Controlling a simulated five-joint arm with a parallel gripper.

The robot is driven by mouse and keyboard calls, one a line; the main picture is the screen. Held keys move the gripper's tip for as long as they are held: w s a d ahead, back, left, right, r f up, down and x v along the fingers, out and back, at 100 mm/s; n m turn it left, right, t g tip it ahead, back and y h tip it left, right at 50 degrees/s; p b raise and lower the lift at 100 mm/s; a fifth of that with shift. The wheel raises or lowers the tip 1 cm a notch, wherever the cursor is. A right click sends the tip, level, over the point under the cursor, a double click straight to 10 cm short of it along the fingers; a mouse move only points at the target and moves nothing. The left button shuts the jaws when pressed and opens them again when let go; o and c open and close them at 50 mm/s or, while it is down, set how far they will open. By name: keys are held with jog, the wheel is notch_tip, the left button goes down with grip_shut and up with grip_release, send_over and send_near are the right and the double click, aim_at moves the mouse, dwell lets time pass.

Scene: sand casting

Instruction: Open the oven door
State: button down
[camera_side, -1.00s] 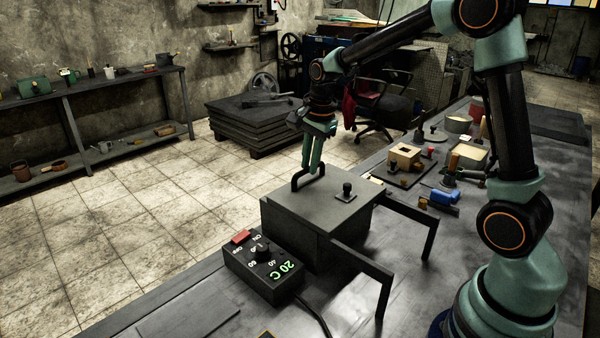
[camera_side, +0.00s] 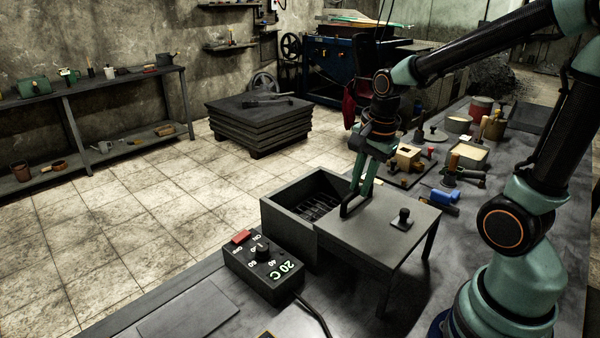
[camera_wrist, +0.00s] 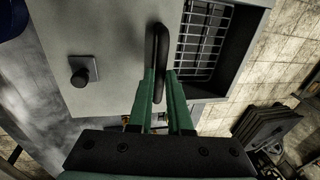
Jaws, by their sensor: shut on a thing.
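The oven is a grey box (camera_side: 287,243) on the workbench. Its flat sliding door (camera_side: 375,236) lies on top, shifted right onto the support rails, so the left part of the oven is uncovered and a wire rack (camera_side: 318,205) shows inside. The door carries a black bar handle (camera_side: 350,198) and a black knob (camera_side: 402,220). My gripper (camera_side: 361,190) is shut on the handle, fingers pointing down. In the wrist view the green fingers (camera_wrist: 165,95) stand on both sides of the handle (camera_wrist: 159,50), with the rack (camera_wrist: 203,42) to the right.
A control box (camera_side: 264,268) reading 20 C stands in front of the oven, with a cable along the bench. Moulding boxes (camera_side: 408,158), a blue-handled tool (camera_side: 443,197) and several pots stand behind and right of the door. The front bench is mostly clear.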

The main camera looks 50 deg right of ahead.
jog(key=shift+s+f, duration=0.1)
jog(key=shift+s, duration=0.15)
jog(key=c, duration=0.8)
grip_release()
jog(key=shift+c, duration=0.2)
jog(key=shift+r, duration=0.25)
jog(key=v, duration=1.1)
jog(key=shift+r, duration=0.35)
jog(key=shift+w, duration=0.1)
jog(key=a+f+n+t, duration=0.3)
jog(key=a+n, duration=0.4)
jog(key=n, duration=1.1)
jog(key=shift+a+f+y, duration=0.15)
jog(key=shift+f+y, duration=0.15)
jog(key=shift+f, duration=0.35)
